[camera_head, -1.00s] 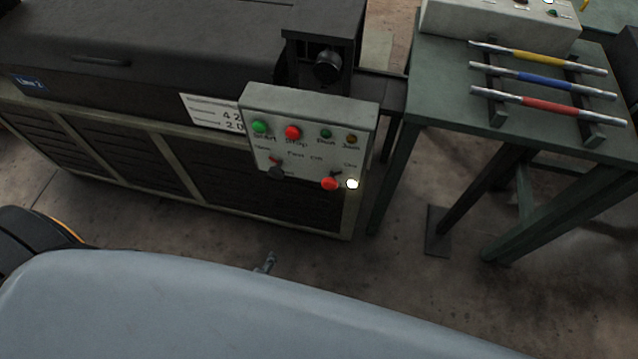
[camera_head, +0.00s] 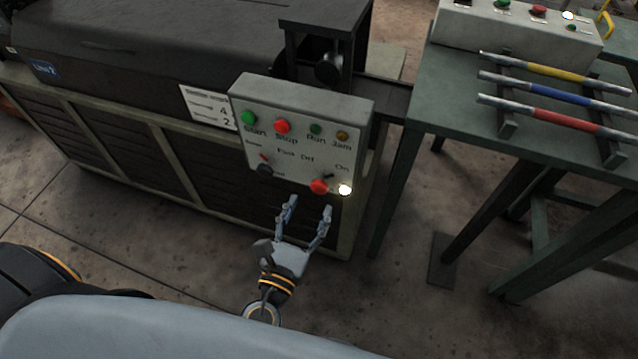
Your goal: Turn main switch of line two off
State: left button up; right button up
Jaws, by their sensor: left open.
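A grey control panel (camera_head: 300,100) is fixed to the front of the dark machine, whose blue label (camera_head: 45,70) seems to read Line 2. At the panel's lower right is a red rotary switch (camera_head: 319,186), between the words Off and On. Its dark handle points up and right, toward On. A white lamp (camera_head: 345,189) beside it is lit. My left gripper (camera_head: 310,206) is open and empty, its two fingers pointing up just below the red switch in the picture. I cannot tell whether it touches the panel. My right gripper is out of view.
The panel also carries a green Start button (camera_head: 248,118), a red Stop button (camera_head: 282,126) and a black selector (camera_head: 265,168). To the right stands a green table (camera_head: 450,120) with coloured bars and a second control box (camera_head: 510,30). The floor between is clear.

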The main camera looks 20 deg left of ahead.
aim_at(318, 190)
pick_arm(q)
jog(key=w, duration=0.6)
jog(key=shift+w+d, duration=0.1)
jog(key=shift+w, duration=0.25)
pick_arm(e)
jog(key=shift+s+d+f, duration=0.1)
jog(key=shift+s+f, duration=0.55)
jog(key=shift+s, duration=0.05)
pick_arm(q)
jog(key=c, duration=1.1)
jog(key=shift+c, duration=0.2)
